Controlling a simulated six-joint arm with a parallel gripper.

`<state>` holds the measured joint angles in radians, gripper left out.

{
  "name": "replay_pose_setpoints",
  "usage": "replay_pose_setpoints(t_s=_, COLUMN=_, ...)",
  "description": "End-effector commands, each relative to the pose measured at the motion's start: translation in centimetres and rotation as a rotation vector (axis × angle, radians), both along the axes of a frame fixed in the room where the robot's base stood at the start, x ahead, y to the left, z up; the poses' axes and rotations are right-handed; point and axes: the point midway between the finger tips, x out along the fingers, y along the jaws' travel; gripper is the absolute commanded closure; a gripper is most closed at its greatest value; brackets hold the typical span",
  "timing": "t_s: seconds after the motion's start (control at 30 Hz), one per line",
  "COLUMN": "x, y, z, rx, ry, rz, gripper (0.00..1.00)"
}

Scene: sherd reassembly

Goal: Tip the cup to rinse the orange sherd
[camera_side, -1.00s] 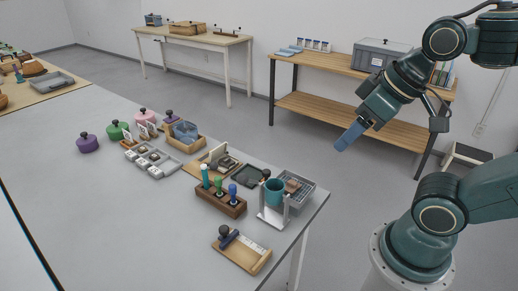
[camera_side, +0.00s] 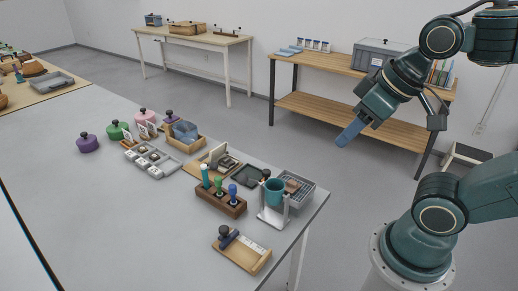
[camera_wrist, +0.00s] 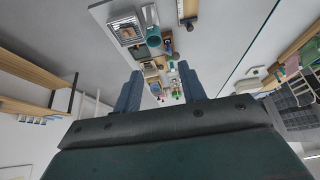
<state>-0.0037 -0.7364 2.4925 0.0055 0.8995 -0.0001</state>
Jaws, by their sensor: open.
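The teal cup (camera_side: 273,190) sits upright in a white stand (camera_side: 273,217) near the table's right end; it also shows in the wrist view (camera_wrist: 153,38). A brownish-orange sherd (camera_side: 293,186) lies in the grey wire basket (camera_side: 306,194) just behind the cup; I cannot make out its surface clearly. My gripper (camera_side: 348,134) is open and empty, in the air to the right of and well above the cup, clear of the table. Its two blue fingers stand apart in the wrist view (camera_wrist: 160,88).
Left of the cup is a wooden block (camera_side: 221,201) with several coloured-handled tools. A wooden tray (camera_side: 241,252) lies in front, and a dark tray (camera_side: 250,175) behind. Several lidded pots stand farther left. The air between gripper and cup looks clear.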

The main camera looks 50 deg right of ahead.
Motion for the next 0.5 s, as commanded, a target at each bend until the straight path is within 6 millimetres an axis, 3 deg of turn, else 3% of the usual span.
replay_pose_setpoints(t_s=0.27, x=2.5, y=-0.1, z=0.1, rx=-0.012, ry=0.056, rz=-0.010, gripper=0.59)
replay_pose_setpoints(t_s=0.5, x=6.3, y=-0.1, z=-0.3, rx=-0.036, ry=0.130, rz=-0.024, gripper=0.59)
